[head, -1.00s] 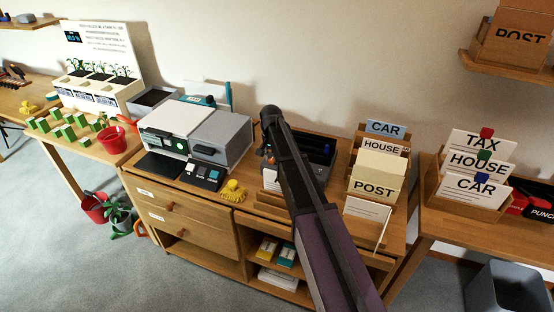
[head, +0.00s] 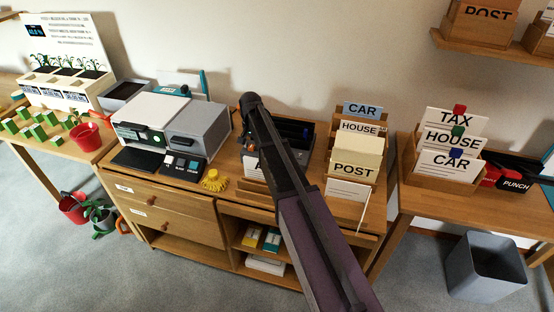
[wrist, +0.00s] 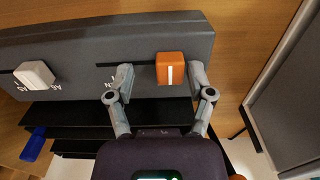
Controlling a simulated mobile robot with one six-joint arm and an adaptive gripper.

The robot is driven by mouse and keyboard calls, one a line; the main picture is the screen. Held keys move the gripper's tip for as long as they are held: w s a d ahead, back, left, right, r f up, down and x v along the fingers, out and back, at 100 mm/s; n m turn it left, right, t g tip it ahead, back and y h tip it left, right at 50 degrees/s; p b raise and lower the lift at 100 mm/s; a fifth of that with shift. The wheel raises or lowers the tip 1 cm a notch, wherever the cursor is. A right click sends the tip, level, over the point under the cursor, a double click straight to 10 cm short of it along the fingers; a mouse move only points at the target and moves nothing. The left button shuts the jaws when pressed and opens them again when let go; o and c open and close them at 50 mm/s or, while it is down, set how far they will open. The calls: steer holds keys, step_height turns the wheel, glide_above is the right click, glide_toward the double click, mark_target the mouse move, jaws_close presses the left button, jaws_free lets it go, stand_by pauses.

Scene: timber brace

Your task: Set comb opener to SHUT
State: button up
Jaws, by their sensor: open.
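In the wrist view, a dark grey panel (wrist: 100,42) carries two knobs in dark slots. One is an orange block knob (wrist: 170,62) with a white line, on the right. The other is a white knob (wrist: 34,75), on the left. Lettering beside the knobs is too small or covered to read, so I cannot tell which setting shows. My gripper (wrist: 161,76) is open, with one finger on each side of the orange knob; contact is not clear.
A printer-like machine (head: 195,128) and a yellow coiled item (head: 214,181) stand left of my arm on the cabinet. A card holder (head: 352,165) stands to the right. A grey bin (head: 484,270) is on the floor. Open carpet lies in front.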

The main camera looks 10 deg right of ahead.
steer(key=d, duration=0.1)
steer(key=s+d, duration=0.2)
steer(key=shift+s+d, duration=0.25)
steer(key=shift+d, duration=0.15)
steer(key=shift+d+r+p, duration=0.1)
steer(key=shift+r+p, duration=0.75)
step_height(320, 180, up, 12)
steer(key=p, duration=1.2)
steer(key=s+n, duration=0.5)
steer(key=s, duration=1.8)
steer(key=shift+d+f, duration=0.15)
steer(key=shift+d, duration=0.1)
steer(key=w+a+m, duration=0.1)
steer(key=w+m, duration=0.4)
steer(key=w, duration=1.8)
steer(key=shift+w+r, duration=0.2)
steer(key=shift+w, duration=0.05)
steer(key=shift+f, duration=0.2)
step_height(320, 180, down, 13)
steer(key=b, duration=1.3)
steer(key=shift+f+b, duration=0.2)
steer(key=shift+b, duration=0.15)
